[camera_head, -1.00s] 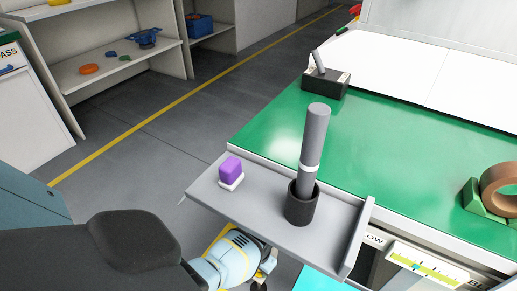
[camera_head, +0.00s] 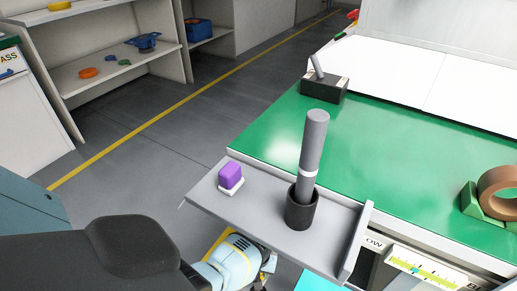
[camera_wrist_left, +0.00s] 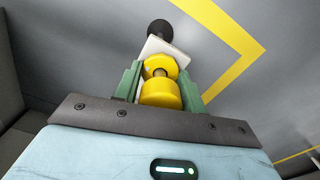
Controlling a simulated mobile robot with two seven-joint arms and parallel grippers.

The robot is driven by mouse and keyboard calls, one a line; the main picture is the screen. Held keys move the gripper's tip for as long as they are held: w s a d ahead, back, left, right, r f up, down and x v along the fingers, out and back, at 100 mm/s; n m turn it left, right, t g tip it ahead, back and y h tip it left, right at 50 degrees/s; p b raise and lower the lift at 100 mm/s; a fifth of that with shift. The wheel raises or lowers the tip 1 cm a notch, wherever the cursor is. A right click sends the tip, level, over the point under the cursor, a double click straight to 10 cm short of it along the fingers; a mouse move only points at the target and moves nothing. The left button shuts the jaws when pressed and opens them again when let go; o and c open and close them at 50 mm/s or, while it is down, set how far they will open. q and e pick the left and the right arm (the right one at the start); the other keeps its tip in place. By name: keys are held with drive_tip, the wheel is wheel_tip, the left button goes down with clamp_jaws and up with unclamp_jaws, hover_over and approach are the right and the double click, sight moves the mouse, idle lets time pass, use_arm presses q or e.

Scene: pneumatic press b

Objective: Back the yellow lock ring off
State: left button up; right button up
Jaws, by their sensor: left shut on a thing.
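In the left wrist view, a yellow lock ring (camera_wrist_left: 160,94) sits between the green fingers of my left gripper (camera_wrist_left: 160,76), which is shut on it. Another yellow part (camera_wrist_left: 156,67) with a brownish centre shows just beyond it. Behind them are a pale plate (camera_wrist_left: 158,46) and a round black knob (camera_wrist_left: 160,29). In the head view my left wrist is low, under the grey shelf, and the shelf hides the fingers and the ring. My right gripper is in neither view.
A green bench (camera_head: 390,145) with a brown roll (camera_head: 497,190) lies beyond. Open floor (camera_head: 150,165) is at left.

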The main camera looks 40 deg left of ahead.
use_arm(q)
drive_tip(key=shift+f, duration=0.1)
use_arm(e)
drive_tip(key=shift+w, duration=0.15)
use_arm(q)
drive_tip(key=o, duration=1)
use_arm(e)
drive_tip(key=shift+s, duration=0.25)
use_arm(q)
drive_tip(key=shift+r, duration=0.3)
wheel_tip(320, 180, up, 6)
drive_tip(key=p, duration=0.4)
drive_tip(key=shift+r+p, duration=0.2)
drive_tip(key=shift+p, duration=0.15)
drive_tip(key=shift+r, duration=0.45)
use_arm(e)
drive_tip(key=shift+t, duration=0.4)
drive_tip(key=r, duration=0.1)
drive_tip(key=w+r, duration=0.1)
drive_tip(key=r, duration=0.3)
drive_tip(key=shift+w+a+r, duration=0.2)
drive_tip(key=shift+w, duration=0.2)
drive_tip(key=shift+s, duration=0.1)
